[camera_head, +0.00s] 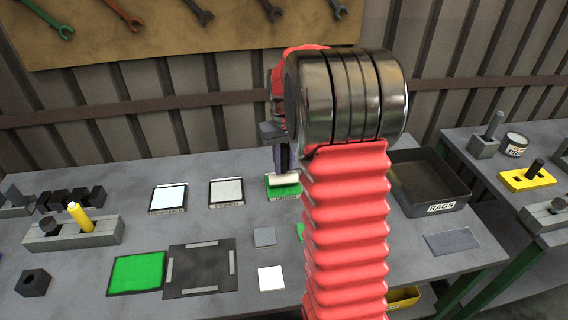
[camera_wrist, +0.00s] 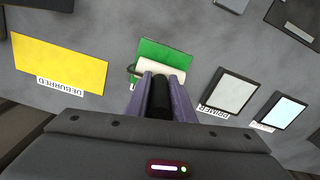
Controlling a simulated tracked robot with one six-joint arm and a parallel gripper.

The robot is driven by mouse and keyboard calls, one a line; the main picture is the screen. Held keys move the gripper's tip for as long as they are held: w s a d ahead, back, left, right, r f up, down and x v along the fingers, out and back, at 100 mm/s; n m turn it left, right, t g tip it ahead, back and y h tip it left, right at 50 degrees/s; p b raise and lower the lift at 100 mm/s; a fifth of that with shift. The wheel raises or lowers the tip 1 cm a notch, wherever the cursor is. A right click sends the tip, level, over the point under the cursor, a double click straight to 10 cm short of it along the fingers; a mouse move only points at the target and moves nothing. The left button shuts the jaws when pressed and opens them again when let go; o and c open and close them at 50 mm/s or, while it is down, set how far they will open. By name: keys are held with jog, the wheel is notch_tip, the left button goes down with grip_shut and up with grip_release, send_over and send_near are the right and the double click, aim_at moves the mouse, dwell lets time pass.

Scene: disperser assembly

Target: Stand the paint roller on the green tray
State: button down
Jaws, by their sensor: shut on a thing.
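The paint roller has a white cylinder and a dark handle. In the head view the white roller (camera_head: 284,181) is at the green tray (camera_head: 272,191), behind my red arm. In the wrist view the white roller (camera_wrist: 152,70) lies across the lower part of the green tray (camera_wrist: 165,50). My gripper (camera_wrist: 161,85) is shut on the dark handle, its purple fingers on either side. It also shows in the head view (camera_head: 284,157), partly hidden by my arm. I cannot tell whether the roller touches the tray.
Two framed pads stand left of the tray, one labelled primer (camera_head: 226,192). A dark rags bin (camera_head: 432,208) is at the right. A bright green square (camera_head: 137,273) and a dark board (camera_head: 201,290) lie at the front left. In the wrist view a yellow deburred pad (camera_wrist: 60,62) is at the left.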

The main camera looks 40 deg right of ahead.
jog(key=c, duration=1.5)
grip_release()
jog(key=shift+c, duration=0.2)
notch_tip(320, 180, up, 12)
jog(key=shift+r, duration=0.1)
